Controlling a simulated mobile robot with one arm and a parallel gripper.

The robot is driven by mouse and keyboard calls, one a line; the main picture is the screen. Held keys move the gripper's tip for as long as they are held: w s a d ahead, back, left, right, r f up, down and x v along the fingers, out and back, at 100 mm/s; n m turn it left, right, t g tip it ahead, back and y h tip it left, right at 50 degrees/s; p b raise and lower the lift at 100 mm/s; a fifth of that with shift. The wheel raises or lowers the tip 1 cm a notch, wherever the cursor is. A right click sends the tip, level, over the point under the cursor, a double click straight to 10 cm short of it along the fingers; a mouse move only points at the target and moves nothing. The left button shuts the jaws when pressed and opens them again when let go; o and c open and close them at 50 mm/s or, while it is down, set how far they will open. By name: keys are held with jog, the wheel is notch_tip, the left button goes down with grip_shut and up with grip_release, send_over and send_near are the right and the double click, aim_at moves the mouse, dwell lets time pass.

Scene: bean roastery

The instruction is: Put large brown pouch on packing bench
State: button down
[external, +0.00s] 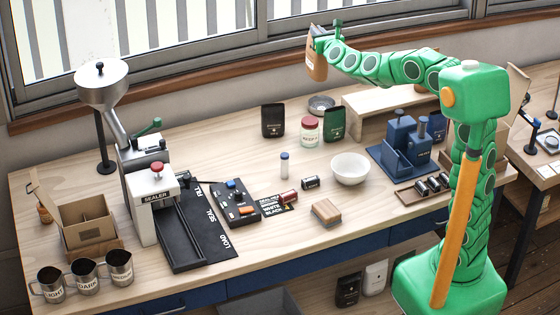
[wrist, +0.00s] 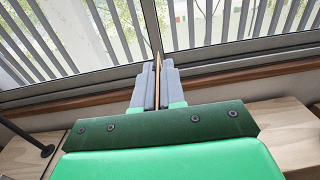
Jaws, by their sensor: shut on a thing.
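The large brown pouch (external: 316,66) is held upright by my gripper (external: 322,36), high above the back of the packing bench in front of the window. In the wrist view the pouch (wrist: 157,68) shows edge-on as a thin brown strip between the two grey fingers of my gripper (wrist: 157,85). The fingers are shut on it. The packing bench (external: 285,145) is a light wooden table with blue drawers below. The pouch is apart from the bench top.
A black pouch (external: 272,121), a red-lidded jar (external: 309,130) and a dark green pouch (external: 334,123) stand at the back. A white bowl (external: 350,168) sits mid-bench. The sealer (external: 155,190) stands left. A wooden riser (external: 375,97) is at the back right. Bench surface left of the black pouch is clear.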

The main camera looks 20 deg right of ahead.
jog(key=s+d+r, duration=0.2)
jog(key=d+r, duration=0.6)
jog(key=r, duration=0.2)
jog(key=s+d+r, duration=0.2)
jog(key=d+r, duration=0.7)
jog(key=shift+s+r+y, duration=0.3)
jog(key=shift+r, duration=0.05)
dwell(0.5)
dwell(0.3)
dwell(0.6)
